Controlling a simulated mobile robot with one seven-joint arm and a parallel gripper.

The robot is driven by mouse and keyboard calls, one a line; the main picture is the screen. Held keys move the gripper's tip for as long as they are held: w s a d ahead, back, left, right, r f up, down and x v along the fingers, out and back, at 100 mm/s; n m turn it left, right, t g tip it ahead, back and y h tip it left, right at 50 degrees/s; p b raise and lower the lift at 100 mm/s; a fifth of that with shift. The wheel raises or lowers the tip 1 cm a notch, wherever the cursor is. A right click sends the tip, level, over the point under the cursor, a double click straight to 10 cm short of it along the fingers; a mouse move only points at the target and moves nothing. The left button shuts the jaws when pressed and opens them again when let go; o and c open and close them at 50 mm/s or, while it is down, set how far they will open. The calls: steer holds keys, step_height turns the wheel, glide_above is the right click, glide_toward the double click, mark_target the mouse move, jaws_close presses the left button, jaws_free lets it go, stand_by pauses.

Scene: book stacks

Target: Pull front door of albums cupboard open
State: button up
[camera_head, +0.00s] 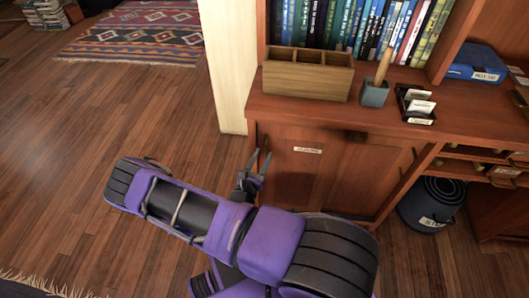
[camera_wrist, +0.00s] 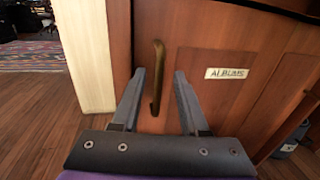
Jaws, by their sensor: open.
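The albums cupboard (camera_head: 335,172) is a reddish-brown wooden cabinet with a front door that looks shut. Its white label (camera_head: 307,150) reads ALBUMS in the wrist view (camera_wrist: 227,73). A curved brass handle (camera_wrist: 157,75) stands upright near the door's left edge. My gripper (camera_head: 262,166) is in front of the left part of the door. In the wrist view my gripper (camera_wrist: 160,77) is open, its two fingers pointing at the door, with the handle showing between them. I cannot tell whether a finger touches the handle.
A cream post (camera_head: 226,70) stands left of the cupboard. On the cupboard top are a wooden divided box (camera_head: 306,78), a small grey pot (camera_head: 374,93) and a card holder (camera_head: 416,105). A dark bin (camera_head: 432,204) stands at right. Wood floor at left is clear.

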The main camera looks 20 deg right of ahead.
steer(key=shift+x, duration=1.3)
jaws_close()
stand_by(0.5)
